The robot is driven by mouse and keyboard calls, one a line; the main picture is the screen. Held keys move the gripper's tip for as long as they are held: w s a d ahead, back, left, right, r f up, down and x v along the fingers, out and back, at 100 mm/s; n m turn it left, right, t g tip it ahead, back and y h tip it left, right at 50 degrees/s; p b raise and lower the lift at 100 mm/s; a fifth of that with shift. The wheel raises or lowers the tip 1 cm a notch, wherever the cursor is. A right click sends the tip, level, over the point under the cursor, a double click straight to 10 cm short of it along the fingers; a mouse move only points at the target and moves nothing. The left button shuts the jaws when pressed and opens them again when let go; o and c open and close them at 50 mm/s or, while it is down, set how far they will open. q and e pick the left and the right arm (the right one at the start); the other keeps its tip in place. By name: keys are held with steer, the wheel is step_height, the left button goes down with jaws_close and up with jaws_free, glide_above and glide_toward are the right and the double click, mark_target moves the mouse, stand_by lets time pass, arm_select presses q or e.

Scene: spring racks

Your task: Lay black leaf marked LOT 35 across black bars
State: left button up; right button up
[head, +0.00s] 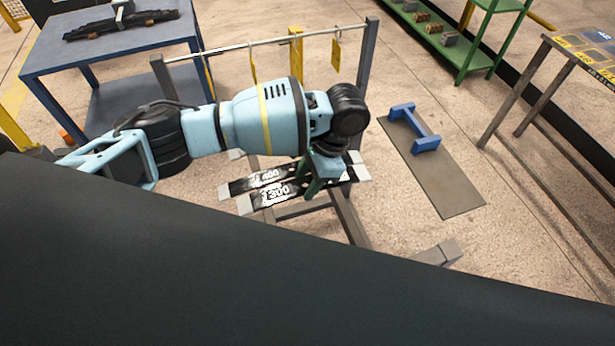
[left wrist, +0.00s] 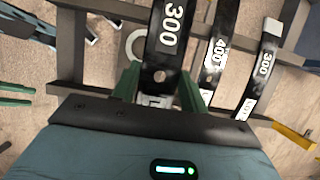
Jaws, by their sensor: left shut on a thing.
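My left gripper (head: 318,180) reaches down over the low rack in the head view. In the left wrist view its green fingers (left wrist: 162,95) are shut on a black leaf (left wrist: 153,58) marked 300, with a hole near the fingers. Beside it lie a black leaf marked 400 (left wrist: 214,62) and another black leaf marked 300 (left wrist: 257,84). In the head view, leaves marked 400 (head: 240,186) and 300 (head: 257,200) lie side by side, with pale ends. I cannot read LOT 35 on any leaf.
The rack has dark bars (left wrist: 66,60) and a rear rail (head: 225,49) with yellow hanging tags. A blue table (head: 60,45) holds a dark leaf stack (head: 125,23). A blue bracket (head: 425,143) stands on a grey mat (head: 445,185) at right. Green shelving (head: 478,50) stands behind.

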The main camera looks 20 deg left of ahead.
arm_select(q)
step_height(320, 180, down, 7)
steer(key=b, duration=0.1)
arm_select(e)
steer(key=shift+s+a+f, duration=0.2)
steer(key=shift+s+f, duration=0.35)
steer(key=shift+f, duration=0.15)
arm_select(q)
steer(key=shift+r, duration=0.1)
steer(key=shift+f, duration=0.2)
arm_select(e)
steer(key=shift+s+f+g, duration=0.15)
steer(key=shift+f+g, duration=0.1)
steer(key=shift+g, duration=0.05)
arm_select(q)
steer(key=shift+f+b, duration=0.35)
steer(key=shift+f, duration=0.35)
arm_select(e)
steer(key=shift+s+f, duration=0.15)
steer(key=shift+s, duration=0.05)
arm_select(q)
steer(key=o, duration=1.2)
steer(key=shift+c, duration=0.2)
steer(key=shift+f, duration=0.15)
